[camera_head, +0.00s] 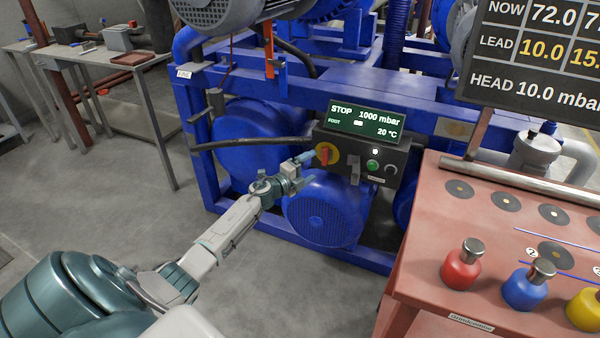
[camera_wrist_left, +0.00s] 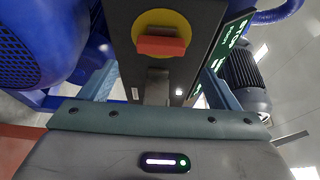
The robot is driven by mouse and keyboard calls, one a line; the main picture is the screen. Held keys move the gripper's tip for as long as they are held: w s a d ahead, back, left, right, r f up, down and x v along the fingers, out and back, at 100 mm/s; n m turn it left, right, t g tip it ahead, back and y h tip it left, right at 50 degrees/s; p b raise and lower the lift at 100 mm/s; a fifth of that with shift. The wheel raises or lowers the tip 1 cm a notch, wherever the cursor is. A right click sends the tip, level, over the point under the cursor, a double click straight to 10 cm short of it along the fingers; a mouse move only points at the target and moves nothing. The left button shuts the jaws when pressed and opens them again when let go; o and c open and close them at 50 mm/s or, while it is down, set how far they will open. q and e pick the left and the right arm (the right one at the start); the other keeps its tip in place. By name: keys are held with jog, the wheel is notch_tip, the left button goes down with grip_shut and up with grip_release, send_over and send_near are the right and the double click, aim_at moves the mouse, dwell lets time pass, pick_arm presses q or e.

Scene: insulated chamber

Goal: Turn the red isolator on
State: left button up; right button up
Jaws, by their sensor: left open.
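The red isolator handle (camera_head: 323,154) sits on a round yellow plate (camera_head: 329,147) at the left end of the dark control box on the blue pump frame. In the left wrist view the red handle (camera_wrist_left: 160,46) lies crosswise on its yellow disc (camera_wrist_left: 163,22), near the top centre. My left gripper (camera_head: 305,168) is just in front of the box, close to the isolator. In the left wrist view its open fingers (camera_wrist_left: 160,85) stand wide apart to either side, with nothing between them gripped. Contact with the handle cannot be seen. My right gripper is not in view.
The control box (camera_head: 358,160) also has a green button (camera_head: 372,165) and a display (camera_head: 366,120) reading STOP, 1000 mbar, 20 °C. A dark hose (camera_head: 240,143) runs left from it. A red bench (camera_head: 430,220) with coloured bottles stands right. Grey floor at left is clear.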

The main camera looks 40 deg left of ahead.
pick_arm(q)
jog(key=s, duration=0.4)
jog(key=shift+s+a, duration=0.25)
jog(key=shift+a, duration=0.1)
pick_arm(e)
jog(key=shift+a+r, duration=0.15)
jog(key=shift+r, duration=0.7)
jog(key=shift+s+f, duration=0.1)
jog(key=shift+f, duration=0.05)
pick_arm(q)
jog(key=shift+f, duration=0.1)
